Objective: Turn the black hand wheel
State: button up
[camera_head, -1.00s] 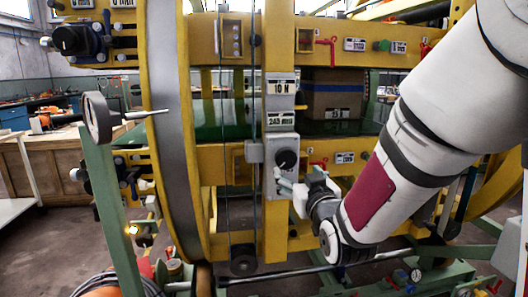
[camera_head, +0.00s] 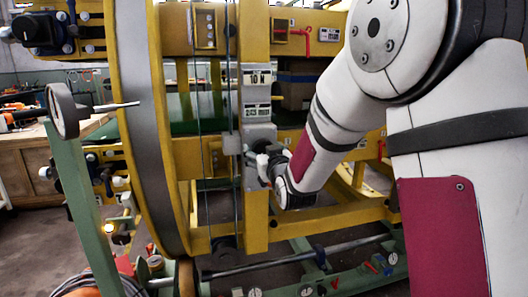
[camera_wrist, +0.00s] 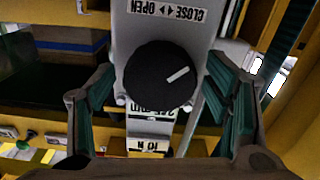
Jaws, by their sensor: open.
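The black hand wheel (camera_wrist: 152,82) is a round black knob with a white pointer line, on a grey plate with a CLOSE/OPEN label that reads upside down. In the wrist view it sits between the two fingers of my gripper (camera_wrist: 160,72), which are spread to its left and right. A gap shows on each side of the knob, and neither finger visibly touches it. In the head view my gripper (camera_head: 262,158) is at the grey plate (camera_head: 257,135) on the yellow upright, and it mostly hides the knob.
A yellow ring frame (camera_head: 130,125) stands left of the upright. A grey disc with a rod handle (camera_head: 62,110) sits on a green post at the far left. Thin vertical cables (camera_head: 197,110) run close left of the plate. A brown box (camera_head: 296,92) sits behind the frame.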

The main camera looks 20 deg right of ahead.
jog(key=shift+c, duration=0.2)
jog(key=c, duration=1.1)
jog(key=shift+m+b, duration=0.3)
jog(key=shift+b, duration=0.1)
jog(key=m+b, duration=0.4)
jog(key=shift+f+b, duration=0.15)
jog(key=shift+b, duration=0.25)
jog(key=m+b, duration=0.3)
jog(key=shift+m, duration=0.4)
jog(key=shift+m+b, duration=1)
jog(key=shift+m, duration=0.4)
jog(key=shift+r, duration=0.2)
